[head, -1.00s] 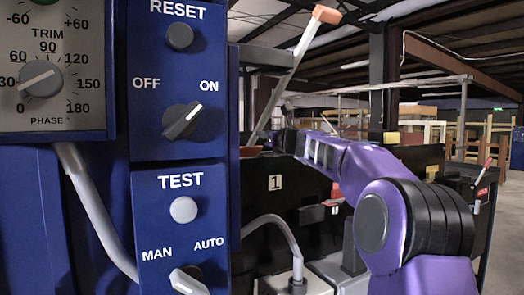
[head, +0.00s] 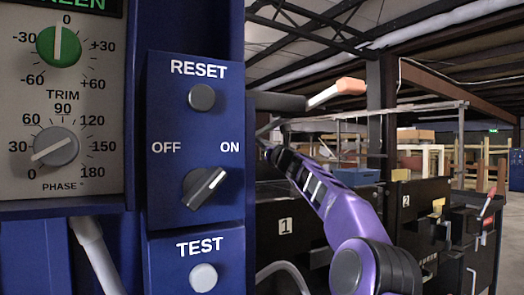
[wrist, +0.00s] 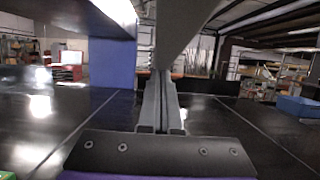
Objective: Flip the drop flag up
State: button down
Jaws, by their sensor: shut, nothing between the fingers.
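A pale bar with an orange end (head: 338,93), which I take to be the drop flag, shows in the head view right of the blue panel. It slants gently up to the right, and its lower end meets a dark grey bar. My gripper (wrist: 162,76) is shut and empty in the wrist view, its two grey fingers together over a dark surface. A large grey shape (wrist: 188,35) hangs close above the fingertips. I cannot tell whether it touches them or is part of the flag.
The blue control panel (head: 193,130), with RESET, OFF/ON and TEST controls, stands close at the left. The black cabinets marked 1 and 2 (head: 285,226) stand at the right. A blue bin (wrist: 297,106) lies at the right in the wrist view.

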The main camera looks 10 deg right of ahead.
aim_at(261, 129)
jog(key=shift+w+a+r+t+y+p, duration=0.15)
jog(key=shift+r+t, duration=0.25)
jog(key=shift+r, duration=0.4)
jog(key=shift+w+r+t+y+p, duration=0.1)
jog(key=shift+w+r+t+p, duration=0.25)
jog(key=shift+r, duration=0.45)
jog(key=shift+w+a+r+t+y+p, duration=0.15)
jog(key=shift+r+t, duration=0.3)
jog(key=shift+r, duration=0.35)
jog(key=shift+s, duration=0.1)
